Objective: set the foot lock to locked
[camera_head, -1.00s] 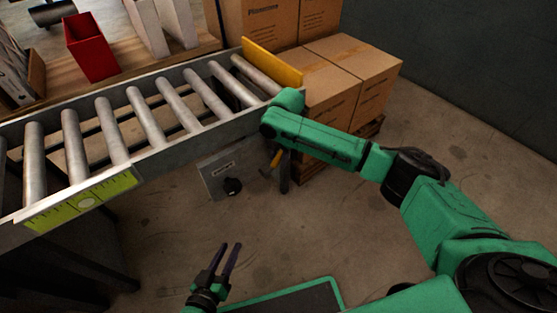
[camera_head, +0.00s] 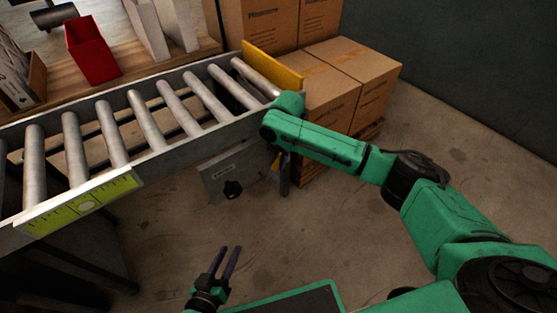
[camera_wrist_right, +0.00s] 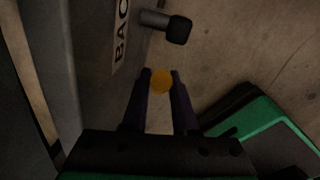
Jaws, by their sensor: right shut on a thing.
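A small yellow-orange knob or lever end (camera_wrist_right: 161,81) sits between the fingertips of my right gripper (camera_wrist_right: 162,76), which is shut on it. I cannot tell whether it belongs to the foot lock, or its setting. A grey plate (camera_head: 213,179) with a white label and a black knob (camera_head: 233,189) is beside it under the conveyor. The black knob also shows in the right wrist view (camera_wrist_right: 180,29), ahead of the fingers and apart from them. In the head view my right arm partly hides the gripper. My left gripper (camera_head: 229,251) is open and empty, low over the floor.
The roller conveyor (camera_head: 150,120) stands above the plate, with a yellow end stop (camera_head: 272,68). Cardboard boxes (camera_head: 328,95) are stacked behind my right arm. A red bin (camera_head: 92,52) stands on the wooden bench. The floor in front of the plate is clear.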

